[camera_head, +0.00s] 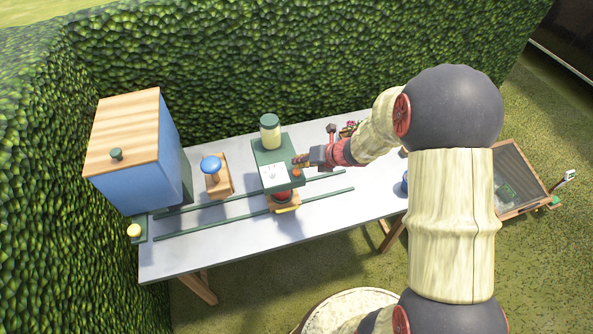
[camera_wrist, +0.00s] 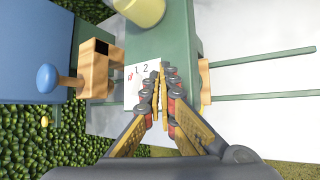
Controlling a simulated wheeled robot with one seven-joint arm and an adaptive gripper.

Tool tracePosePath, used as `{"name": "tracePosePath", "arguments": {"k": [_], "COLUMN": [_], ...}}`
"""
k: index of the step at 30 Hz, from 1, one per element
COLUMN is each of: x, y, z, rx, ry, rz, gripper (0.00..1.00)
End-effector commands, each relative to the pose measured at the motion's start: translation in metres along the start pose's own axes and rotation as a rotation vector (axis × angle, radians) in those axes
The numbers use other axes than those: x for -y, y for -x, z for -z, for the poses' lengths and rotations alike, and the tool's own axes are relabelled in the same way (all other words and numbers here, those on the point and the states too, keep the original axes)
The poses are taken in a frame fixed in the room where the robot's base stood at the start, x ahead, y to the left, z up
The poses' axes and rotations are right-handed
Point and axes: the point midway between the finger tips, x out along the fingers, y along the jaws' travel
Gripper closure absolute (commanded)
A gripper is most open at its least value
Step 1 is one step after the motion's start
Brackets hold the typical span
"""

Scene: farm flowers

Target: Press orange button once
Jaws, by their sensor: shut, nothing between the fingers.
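The orange button (camera_head: 297,173) sits on the top of a green machine (camera_head: 263,157) on the table, at the right edge of a white label (camera_head: 273,178). My gripper (camera_head: 299,161) is shut and empty, with its tips just above and beside the button; I cannot tell whether they touch it. In the wrist view my gripper (camera_wrist: 160,68) points at the machine's green top (camera_wrist: 178,45), with the tips by the right edge of the label (camera_wrist: 137,74), which bears "1 2". The button is not visible there, seemingly hidden by the fingers.
A pale jar (camera_head: 270,133) stands on the machine. A blue knob (camera_head: 211,164) on a wooden stand and a blue box (camera_head: 136,186) with a wooden lid are to the left. A yellow knob (camera_head: 134,230) sits at the table's left corner. Green rails (camera_head: 250,215) run along the table. A hedge stands behind.

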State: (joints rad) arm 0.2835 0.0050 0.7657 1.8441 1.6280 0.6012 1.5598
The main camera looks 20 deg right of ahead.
Motion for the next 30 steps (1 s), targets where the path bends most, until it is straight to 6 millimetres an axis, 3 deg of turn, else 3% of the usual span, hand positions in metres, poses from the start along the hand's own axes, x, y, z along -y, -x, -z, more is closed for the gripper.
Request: {"name": "tracePosePath", "arguments": {"k": [30], "x": [0.0061], "y": [-0.0083], "z": [0.0064], "rx": [0.000], "ry": [-0.001], "rz": [0.000], "gripper": [1.00]}}
